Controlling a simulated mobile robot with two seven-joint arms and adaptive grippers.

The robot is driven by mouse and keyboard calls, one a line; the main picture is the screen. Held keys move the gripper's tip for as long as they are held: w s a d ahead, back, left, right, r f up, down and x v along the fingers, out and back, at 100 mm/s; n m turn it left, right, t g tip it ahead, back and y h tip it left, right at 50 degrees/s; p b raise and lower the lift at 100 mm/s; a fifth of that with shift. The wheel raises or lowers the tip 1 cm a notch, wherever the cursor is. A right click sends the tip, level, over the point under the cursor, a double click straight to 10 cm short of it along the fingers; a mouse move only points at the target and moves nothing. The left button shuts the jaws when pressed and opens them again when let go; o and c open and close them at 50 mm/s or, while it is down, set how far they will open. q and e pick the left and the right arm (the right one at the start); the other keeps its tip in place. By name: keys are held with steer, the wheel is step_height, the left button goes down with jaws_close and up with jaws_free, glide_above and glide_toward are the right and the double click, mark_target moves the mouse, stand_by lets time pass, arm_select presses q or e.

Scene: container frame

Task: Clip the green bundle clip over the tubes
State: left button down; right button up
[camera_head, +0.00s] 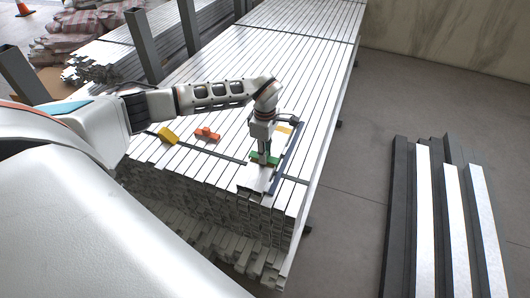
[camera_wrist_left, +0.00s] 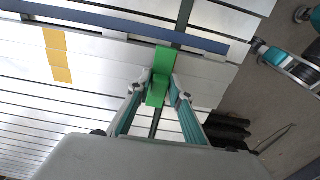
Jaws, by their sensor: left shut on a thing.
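The green bundle clip (camera_head: 266,159) is at the near end of the stacked silver tubes (camera_head: 235,75). My left gripper (camera_head: 264,153) points down and is shut on it. In the left wrist view the green clip (camera_wrist_left: 165,58) sits between the fingertips (camera_wrist_left: 160,84), beside a long blue bar (camera_wrist_left: 120,19) and across pale tubes. Whether it is seated around the tubes or only resting on them, I cannot tell.
A yellow piece (camera_head: 168,135) and an orange piece (camera_head: 207,134) lie on the tubes to the left. Another yellow piece (camera_head: 284,130) lies just behind the gripper. Dark posts (camera_head: 142,44) stand at the back left. Dark and silver beams (camera_head: 424,220) lie on the floor at right.

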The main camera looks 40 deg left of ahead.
arm_select(q)
steer(key=shift+f, duration=0.45)
arm_select(e)
steer(key=shift+s+f, duration=0.1)
steer(key=shift+f, duration=0.15)
arm_select(q)
steer(key=c, duration=1.2)
jaws_free()
arm_select(e)
steer(key=shift+r, duration=0.1)
arm_select(q)
steer(key=shift+r+p, duration=0.3)
steer(key=shift+r, duration=0.4)
steer(key=shift+r+p, duration=1.9)
steer(key=shift+r, duration=1)
steer(key=shift+f, duration=0.1)
arm_select(e)
steer(key=w+r+t, duration=0.1)
steer(key=w+r, duration=0.2)
steer(key=r, duration=0.4)
steer(key=shift+r, duration=0.1)
